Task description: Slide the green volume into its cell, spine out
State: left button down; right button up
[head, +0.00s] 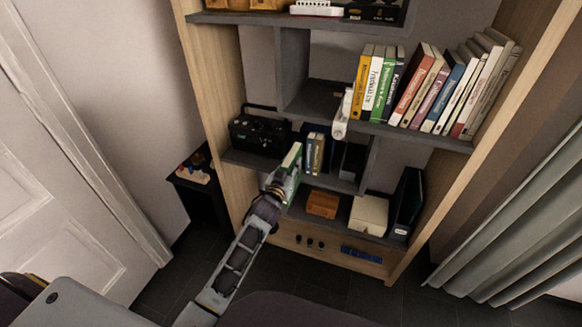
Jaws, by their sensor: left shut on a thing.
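The green volume (293,180) is upright and tilted a little, at the front of the bookcase's middle section. Its pale edge and a strip of green cover show. My left gripper (277,187) is shut on its near, lower part and hides some of it. A cell (350,160) with a few thin dark and tan books (315,152) lies just right of the volume. I cannot tell whether the volume has entered a cell or is still in front of the shelf.
A black radio-like box (260,133) stands on the shelf to the left. A white cylindrical thing (342,115) sticks out above the cell. A wooden box (322,204) and a cream box (369,215) sit below. Several books (440,90) fill the upper right shelf.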

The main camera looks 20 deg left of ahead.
pick_arm(q)
jog(key=shift+r, duration=0.15)
pick_arm(e)
jog(key=shift+s, duration=0.25)
pick_arm(q)
jog(key=shift+w, duration=0.7)
jog(key=w+b, duration=0.1)
jog(key=w, duration=0.3)
jog(key=shift+w+d, duration=0.1)
jog(key=shift+w, duration=0.05)
pick_arm(e)
jog(key=shift+w+a+r, duration=0.15)
jog(key=shift+w+a, duration=0.5)
jog(key=shift+w, duration=0.25)
jog(key=shift+s, duration=0.1)
